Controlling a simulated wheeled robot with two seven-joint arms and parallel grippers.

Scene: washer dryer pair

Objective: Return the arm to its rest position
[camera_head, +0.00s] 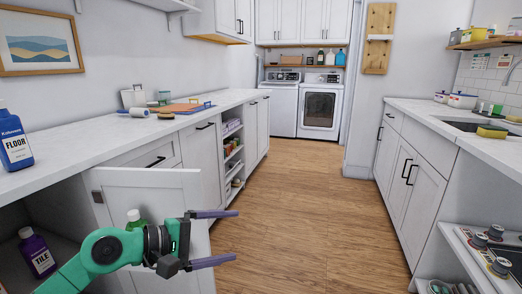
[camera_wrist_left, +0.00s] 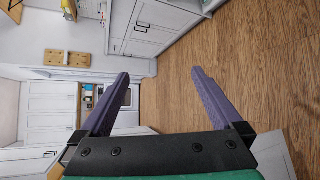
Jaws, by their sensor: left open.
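My left gripper (camera_head: 238,237) is open and empty, with its two purple fingers spread and pointing right. It is low at the left, in front of an open white cabinet door (camera_head: 160,190). My green left arm (camera_head: 75,275) comes in from the lower left. My right gripper is not in view.
A blue floor-cleaner bottle (camera_head: 14,140) stands on the left counter. A purple tile-cleaner bottle (camera_head: 38,252) stands in the open cabinet below. A green bottle (camera_head: 135,219) is partly hidden behind my arm. The wooden floor (camera_head: 290,210) between the counters is clear.

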